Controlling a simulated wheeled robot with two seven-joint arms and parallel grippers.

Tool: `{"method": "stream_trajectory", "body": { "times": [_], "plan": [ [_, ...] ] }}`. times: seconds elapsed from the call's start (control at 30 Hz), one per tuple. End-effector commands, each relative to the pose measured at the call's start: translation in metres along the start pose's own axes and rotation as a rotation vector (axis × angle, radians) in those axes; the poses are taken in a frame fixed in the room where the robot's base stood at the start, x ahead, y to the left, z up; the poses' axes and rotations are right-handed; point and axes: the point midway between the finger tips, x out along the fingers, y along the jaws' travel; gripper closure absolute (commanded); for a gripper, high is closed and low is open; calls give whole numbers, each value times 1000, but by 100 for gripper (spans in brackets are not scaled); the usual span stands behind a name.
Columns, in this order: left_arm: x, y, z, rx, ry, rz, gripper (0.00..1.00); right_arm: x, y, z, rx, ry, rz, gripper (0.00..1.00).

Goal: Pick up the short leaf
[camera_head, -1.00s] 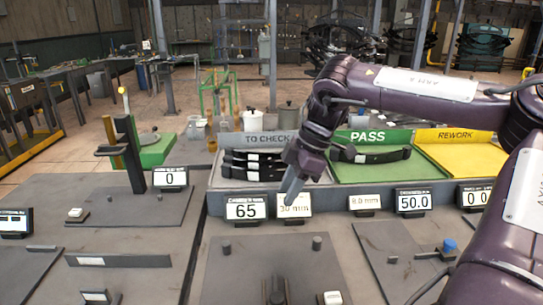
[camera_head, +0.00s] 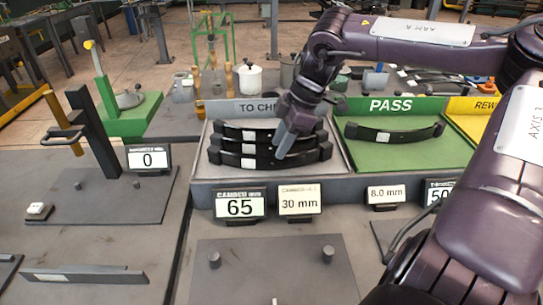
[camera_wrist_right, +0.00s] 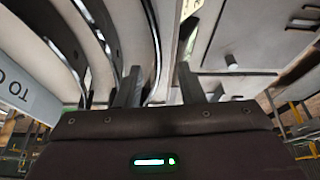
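Several dark curved leaves are in view. A stack of three (camera_head: 240,149), with white labels, lies in the grey TO CHECK tray (camera_head: 342,172). Another leaf (camera_head: 395,134) lies in the green PASS tray (camera_head: 400,160). I cannot tell which one is the short leaf. My right gripper (camera_head: 283,150) points down over the right part of the stack. In the right wrist view its two fingers (camera_wrist_right: 160,88) stand apart. A thin curved dark edge (camera_wrist_right: 157,45) shows beyond the gap. I cannot tell whether it is between the fingers. My left gripper is not in view.
Number displays reading 65 (camera_head: 240,204) and 30 mm (camera_head: 299,200) stand before the tray. A plate with two pegs (camera_head: 270,275) is in front. A yellow REWORK tray (camera_head: 485,128) is at right. A flat labelled bar (camera_head: 85,276) lies at front left.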

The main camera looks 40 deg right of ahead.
Motion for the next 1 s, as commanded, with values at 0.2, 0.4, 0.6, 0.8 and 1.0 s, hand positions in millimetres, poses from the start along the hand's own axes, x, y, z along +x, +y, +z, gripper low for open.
{"method": "stream_trajectory", "body": {
  "times": [0.2,0.4,0.6,0.8,1.0],
  "plan": [
    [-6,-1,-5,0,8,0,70,31,0,-2,1,-1,-4,65],
    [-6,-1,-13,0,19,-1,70,37,0,-2,1,1,0,65],
    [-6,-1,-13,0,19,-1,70,36,0,-2,1,1,0,77],
    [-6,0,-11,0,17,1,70,36,0,-2,1,0,-1,100],
    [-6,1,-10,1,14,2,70,34,1,-4,-2,4,3,100]
  ]
}}
